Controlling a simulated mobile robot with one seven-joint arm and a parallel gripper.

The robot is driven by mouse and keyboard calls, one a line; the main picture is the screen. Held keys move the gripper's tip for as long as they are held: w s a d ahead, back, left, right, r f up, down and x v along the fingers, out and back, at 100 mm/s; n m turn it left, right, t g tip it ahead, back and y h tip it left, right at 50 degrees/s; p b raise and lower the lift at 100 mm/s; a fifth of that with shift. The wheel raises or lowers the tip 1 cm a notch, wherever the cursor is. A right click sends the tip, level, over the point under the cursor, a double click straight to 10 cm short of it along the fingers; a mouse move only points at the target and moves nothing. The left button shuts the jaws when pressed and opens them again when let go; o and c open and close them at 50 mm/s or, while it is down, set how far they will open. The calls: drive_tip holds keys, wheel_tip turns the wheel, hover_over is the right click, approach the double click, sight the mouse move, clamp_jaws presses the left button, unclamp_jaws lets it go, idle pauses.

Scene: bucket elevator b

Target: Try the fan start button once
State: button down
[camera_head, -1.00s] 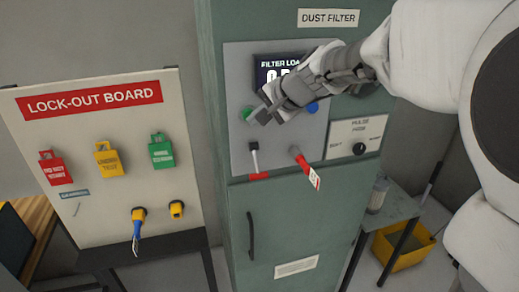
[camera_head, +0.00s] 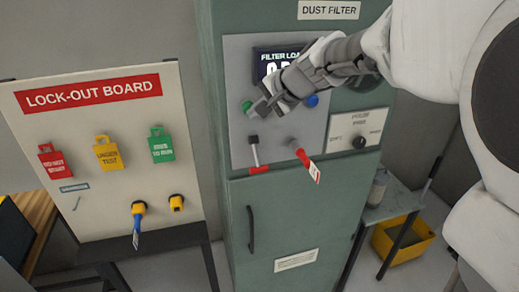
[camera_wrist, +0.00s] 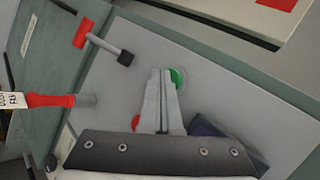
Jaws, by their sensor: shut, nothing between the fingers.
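A green button (camera_head: 247,106) sits on the grey panel (camera_head: 237,62) of the dust filter cabinet, below the filter load display (camera_head: 270,62). No label beside it is readable. My gripper (camera_head: 259,109) is shut and empty, with its tips just right of the green button in the head view. In the wrist view my fingers (camera_wrist: 161,75) overlap the left part of the green button (camera_wrist: 178,76); I cannot tell whether they touch it. A blue button (camera_head: 311,101) is to the right. A red button (camera_wrist: 136,122) is partly hidden behind my fingers in the wrist view.
Below the buttons are a black-tipped lever (camera_head: 254,148) and a red-handled lever with a tag (camera_head: 308,165). A pulse mode knob (camera_head: 359,142) is at right. The lock-out board (camera_head: 100,190) stands left; a yellow bin (camera_head: 405,245) is low right.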

drive_tip(key=shift+s+d, duration=0.2)
drive_tip(key=shift+s, duration=0.55)
drive_tip(key=shift+b, duration=0.3)
drive_tip(key=s+d+b, duration=0.1)
drive_tip(key=s+b, duration=0.1)
drive_tip(key=s, duration=0.3)
drive_tip(key=shift+s+d, duration=0.3)
drive_tip(key=shift+s, duration=0.1)
drive_tip(key=s+d+f+n+h, duration=0.2)
drive_tip(key=s+d+f, duration=0.1)
drive_tip(key=s, duration=0.4)
drive_tip(key=s+d+f+n+g+h, duration=0.1)
drive_tip(key=s+d+f+n+h, duration=0.1)
drive_tip(key=s+d, duration=0.3)
drive_tip(key=s+d+f+n+g+h, duration=0.1)
drive_tip(key=s+d+f+n+h, duration=0.1)
drive_tip(key=s, duration=0.8)
drive_tip(key=d+f+n, duration=0.1)
drive_tip(key=d+f, duration=0.1)
drive_tip(key=shift+d+n, duration=0.4)
drive_tip(key=shift+s+r, duration=0.1)
